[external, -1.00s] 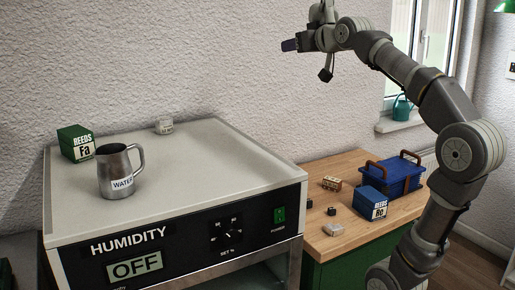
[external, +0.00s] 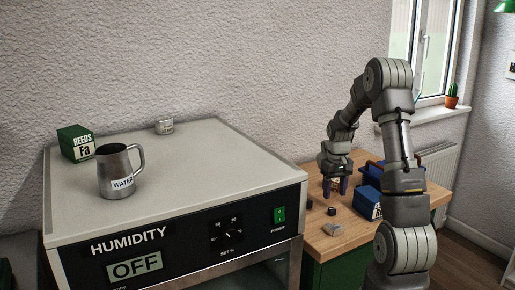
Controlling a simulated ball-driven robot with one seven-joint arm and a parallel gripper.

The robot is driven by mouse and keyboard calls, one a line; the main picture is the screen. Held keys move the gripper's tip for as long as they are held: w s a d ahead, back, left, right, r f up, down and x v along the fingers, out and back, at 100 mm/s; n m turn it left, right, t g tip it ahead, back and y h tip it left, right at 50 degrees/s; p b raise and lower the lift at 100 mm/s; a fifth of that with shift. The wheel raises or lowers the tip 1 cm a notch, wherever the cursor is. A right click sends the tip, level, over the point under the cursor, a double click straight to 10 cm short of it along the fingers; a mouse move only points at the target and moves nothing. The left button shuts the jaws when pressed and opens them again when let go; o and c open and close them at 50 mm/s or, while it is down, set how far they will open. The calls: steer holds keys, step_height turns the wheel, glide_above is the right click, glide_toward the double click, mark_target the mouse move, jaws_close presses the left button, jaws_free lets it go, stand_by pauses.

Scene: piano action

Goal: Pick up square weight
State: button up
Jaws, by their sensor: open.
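My gripper (external: 335,190) points down over the wooden tabletop (external: 363,233), its dark fingers apart. A small dark block (external: 332,211), squarish in shape, sits on the tabletop just in front of and below the gripper, apart from the fingers. It may be the square weight, but it is too small to be sure. A pale grey flat piece (external: 333,230) lies nearer the front edge. The small tan block with dark spots is hidden behind or between the fingers; I cannot tell if they touch it.
A blue box labelled REEDS (external: 367,202) stands right of the gripper, and a blue case (external: 376,170) lies behind, partly covered by my arm. The humidity cabinet (external: 180,235) rises at left, with a metal water jug (external: 116,172) and green reeds box (external: 76,143) on top.

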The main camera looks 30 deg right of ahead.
mark_target(331, 208)
steer(key=f+b, duration=0.1)
steer(key=f, duration=0.2)
steer(key=f+b, duration=0.2)
steer(key=f, duration=0.1)
steer(key=shift+w+a+f, duration=0.15)
steer(key=shift+w+f, duration=0.05)
steer(key=shift+f, duration=0.1)
steer(key=shift+r, duration=0.15)
jaws_close()
